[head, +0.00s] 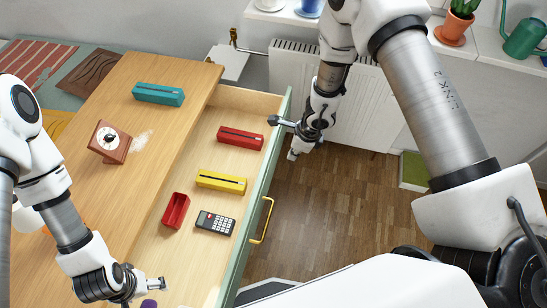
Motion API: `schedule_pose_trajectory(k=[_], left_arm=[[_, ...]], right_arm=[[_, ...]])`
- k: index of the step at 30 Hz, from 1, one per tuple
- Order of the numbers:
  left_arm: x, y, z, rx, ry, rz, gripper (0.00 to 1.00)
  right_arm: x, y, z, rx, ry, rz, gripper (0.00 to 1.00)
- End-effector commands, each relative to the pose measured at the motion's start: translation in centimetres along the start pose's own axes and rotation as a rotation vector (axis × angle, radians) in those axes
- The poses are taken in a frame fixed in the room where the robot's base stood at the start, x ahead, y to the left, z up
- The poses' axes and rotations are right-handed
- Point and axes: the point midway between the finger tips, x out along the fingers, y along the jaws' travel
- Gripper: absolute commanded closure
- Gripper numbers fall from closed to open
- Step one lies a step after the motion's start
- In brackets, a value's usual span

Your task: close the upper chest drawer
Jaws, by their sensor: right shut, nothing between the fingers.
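The upper chest drawer (266,180) is pulled out, with a green front and a yellow handle (263,220). Its light wooden inside shows. My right gripper (273,121) is shut and empty, at the far part of the drawer front. Its fingertips overlap the front's top edge in the picture; I cannot tell whether they touch it. My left gripper (160,284) is low in the picture, over the near part of the drawer. Its fingers are too small to tell whether they are open or shut.
In the drawer lie a red stapler-like box (240,138), a yellow one (221,181), a small red tray (175,211) and a calculator (215,222). The wooden chest top (130,190) carries a teal box (158,94) and a brown clock (109,142). Wooden floor (330,215) lies right of the drawer.

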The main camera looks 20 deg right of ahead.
Motion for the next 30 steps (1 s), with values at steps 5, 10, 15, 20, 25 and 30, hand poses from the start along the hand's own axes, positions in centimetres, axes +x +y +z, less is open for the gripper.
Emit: schedule_pose_trajectory(k=[5, 10, 15, 20, 25, 30], left_arm=[[-1.0, 0.0, 0.0, 0.0, 0.001, 0.0, 0.15], [-1.9, 0.0, 0.0, 0.0, 0.001, 0.0, 0.15], [-3.2, 0.0, -0.1, 0.0, 0.001, 0.0, 0.15], [-3.5, 0.0, 0.0, 0.0, 0.001, 0.0, 0.15], [-3.4, 0.0, 0.0, 0.0, 0.001, 0.0, 0.15], [-3.4, 0.0, 0.0, 0.0, 0.001, 0.0, 0.15]], right_arm=[[3.7, 0.1, 0.0, -0.002, 0.002, 0.003, 1.0], [7.5, 0.2, -0.1, -0.003, 0.002, 0.003, 1.0], [8.2, 0.1, 2.7, -0.007, 0.0, 0.001, 1.0], [8.7, 0.1, 3.8, -0.004, 0.001, 0.001, 1.0], [8.8, 0.1, 3.8, -0.001, 0.001, 0.001, 1.0], [8.8, 0.1, 3.8, -0.002, 0.001, 0.001, 1.0]])
